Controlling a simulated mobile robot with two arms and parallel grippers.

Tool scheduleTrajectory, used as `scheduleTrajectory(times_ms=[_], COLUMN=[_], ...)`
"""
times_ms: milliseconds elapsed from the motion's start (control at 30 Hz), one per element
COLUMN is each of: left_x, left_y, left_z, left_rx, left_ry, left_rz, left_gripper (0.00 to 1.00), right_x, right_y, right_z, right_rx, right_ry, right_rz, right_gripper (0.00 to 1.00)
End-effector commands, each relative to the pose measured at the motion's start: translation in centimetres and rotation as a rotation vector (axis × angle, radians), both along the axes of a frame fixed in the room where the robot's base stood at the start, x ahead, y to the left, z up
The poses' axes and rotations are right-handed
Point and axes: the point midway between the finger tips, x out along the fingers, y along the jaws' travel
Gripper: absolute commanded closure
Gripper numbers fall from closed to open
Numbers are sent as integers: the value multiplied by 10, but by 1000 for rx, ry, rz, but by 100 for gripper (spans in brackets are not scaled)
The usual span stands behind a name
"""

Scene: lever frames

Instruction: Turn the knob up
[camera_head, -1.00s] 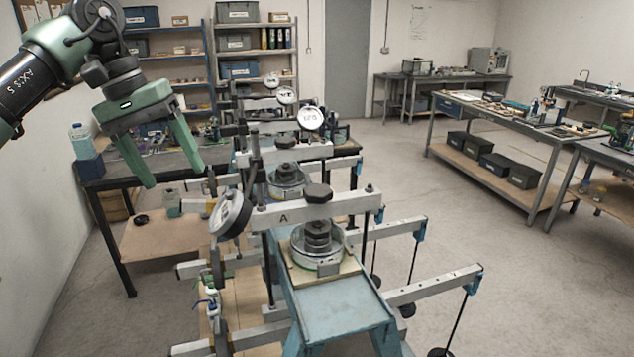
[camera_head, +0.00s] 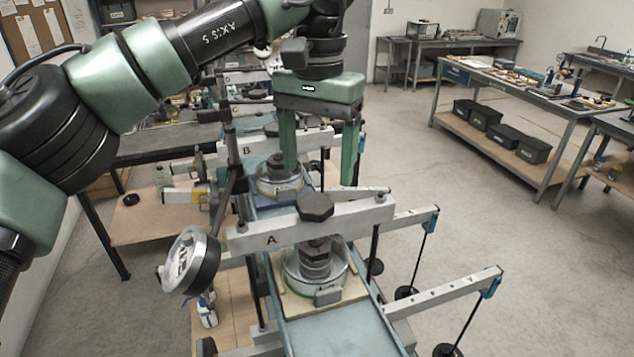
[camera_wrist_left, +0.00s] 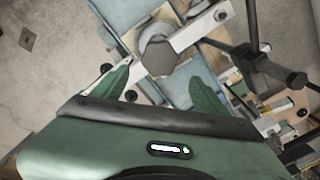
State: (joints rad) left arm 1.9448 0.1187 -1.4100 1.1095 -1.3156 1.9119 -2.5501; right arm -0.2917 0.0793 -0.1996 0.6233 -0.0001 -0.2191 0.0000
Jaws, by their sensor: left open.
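The knob (camera_head: 314,207) is a dark hexagonal cap on top of the light beam marked A of the front lever frame. It also shows in the left wrist view (camera_wrist_left: 159,57), lying beyond and between the fingertips. My left gripper (camera_head: 318,175) is open and empty, pointing down above and behind the knob in the head view. Its two green fingers straddle the knob's line but do not visibly touch it. The beam A (camera_head: 270,238) runs level under the knob. My right gripper is not in view.
A round dial gauge (camera_head: 190,262) stands left of beam A. A second frame, marked B, with its own beam (camera_head: 245,152) stands close behind. Lever arms with hanging weights (camera_head: 447,351) reach out to the right. Open floor lies beyond them, before a bench (camera_head: 500,90).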

Motion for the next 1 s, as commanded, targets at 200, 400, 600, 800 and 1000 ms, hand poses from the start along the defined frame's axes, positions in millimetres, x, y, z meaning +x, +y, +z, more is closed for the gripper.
scheduleTrajectory(times_ms=[200,400,600,800,1000], left_x=[-1,-1,-1,-1,-1], left_y=[1,1,1,1,1], left_z=[-34,-55,-60,-60,-59], left_rx=[0,-1,-2,-2,-2], left_ry=[4,2,1,1,1], left_rz=[0,1,2,2,2], left_gripper=[26,26,26,49,88], right_x=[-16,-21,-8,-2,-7], right_y=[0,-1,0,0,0], right_z=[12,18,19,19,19], right_rx=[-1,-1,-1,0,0], right_ry=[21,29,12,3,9], right_rz=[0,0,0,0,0], right_gripper=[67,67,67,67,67])
